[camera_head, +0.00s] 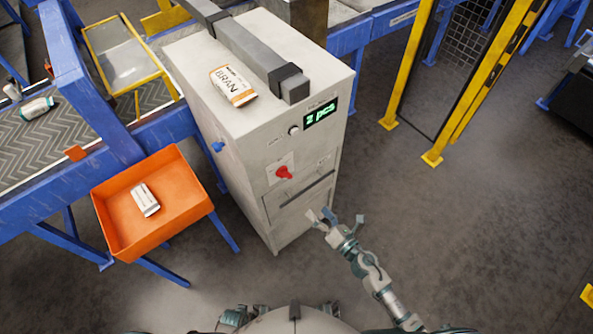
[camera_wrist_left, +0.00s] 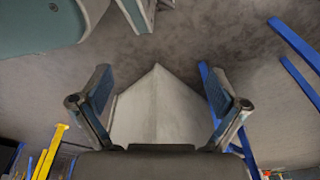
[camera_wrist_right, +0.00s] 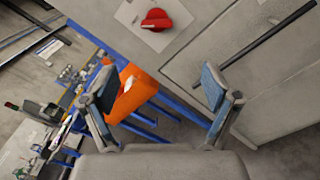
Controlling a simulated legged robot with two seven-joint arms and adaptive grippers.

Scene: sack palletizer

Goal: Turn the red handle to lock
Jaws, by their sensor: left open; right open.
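The red handle (camera_head: 284,172) sits on a pale plate on the front of the grey cabinet (camera_head: 270,125). In the right wrist view the red handle (camera_wrist_right: 156,20) is at the top, beyond my fingers and apart from them. My right gripper (camera_head: 334,216) is open and empty, below and to the right of the handle, in front of the cabinet. Its spread fingers also show in the right wrist view (camera_wrist_right: 158,95). My left gripper (camera_wrist_left: 158,95) is open and empty, with the cabinet's pale surface beyond it; its fingers cannot be made out in the head view.
A long dark slot or bar (camera_head: 306,195) runs below the handle. A sack (camera_head: 232,86) lies on the cabinet top beside a grey beam. An orange bin (camera_head: 180,205) holding a small pack stands left. Yellow guard posts (camera_head: 450,100) stand right.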

